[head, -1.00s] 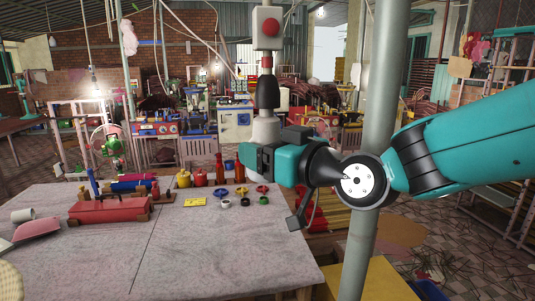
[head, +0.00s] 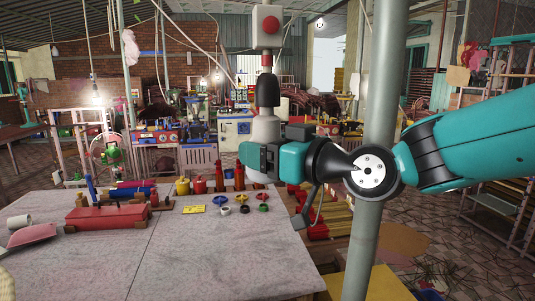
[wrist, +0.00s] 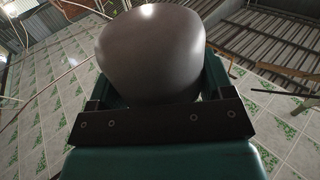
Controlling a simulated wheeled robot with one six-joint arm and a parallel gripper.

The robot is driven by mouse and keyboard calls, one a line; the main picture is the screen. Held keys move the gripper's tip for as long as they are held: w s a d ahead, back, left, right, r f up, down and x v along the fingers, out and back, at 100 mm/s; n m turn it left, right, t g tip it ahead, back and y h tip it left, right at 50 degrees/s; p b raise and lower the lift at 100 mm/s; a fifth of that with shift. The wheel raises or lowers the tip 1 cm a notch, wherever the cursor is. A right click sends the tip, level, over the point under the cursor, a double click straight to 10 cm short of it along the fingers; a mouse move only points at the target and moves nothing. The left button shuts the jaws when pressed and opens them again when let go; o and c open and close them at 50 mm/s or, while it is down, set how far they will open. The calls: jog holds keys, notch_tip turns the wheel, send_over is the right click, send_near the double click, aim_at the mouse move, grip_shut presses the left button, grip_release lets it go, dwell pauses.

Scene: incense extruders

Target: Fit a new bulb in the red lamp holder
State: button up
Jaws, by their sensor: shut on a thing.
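A white box with a red round disc (head: 267,26) is at the top middle of the head view. Below it are a red collar (head: 266,61) and a black lamp holder (head: 267,92), in one upright line. A pale bulb (head: 265,131) stands upright directly under the black part. Its top meets the holder's lower end in the picture; I cannot tell whether it is seated. My gripper (head: 258,158) is shut on the bulb's lower part from the right. In the wrist view the rounded grey bulb (wrist: 152,50) fills the space beyond the gripper's dark bar; its far end is hidden.
A grey pole (head: 375,130) stands upright beside my wrist. Below is a table (head: 170,260) with a red tool (head: 108,215), red and yellow bottles and several small coloured rings. The table's front middle is clear.

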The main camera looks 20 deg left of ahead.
dwell(0.4)
jog(key=o, duration=1)
jog(key=shift+c, duration=0.2)
jog(key=b+v, duration=0.8)
jog(key=v, duration=0.9)
jog(key=s+d+f+m+g+h, duration=0.3)
jog(key=s+d+f+h, duration=0.3)
jog(key=f, duration=0.5)
jog(key=s+d+f+m+g+h, duration=0.2)
jog(key=s+d+f+m+h, duration=0.2)
jog(key=s+d+f, duration=0.5)
notch_tip(320, 180, down, 2)
jog(key=d+h, duration=0.1)
jog(key=h, duration=0.1)
jog(key=shift+s+d+g+h, duration=0.15)
jog(key=shift+d+g+h, duration=0.05)
jog(key=shift+g+h, duration=0.2)
jog(key=shift+c, duration=0.5)
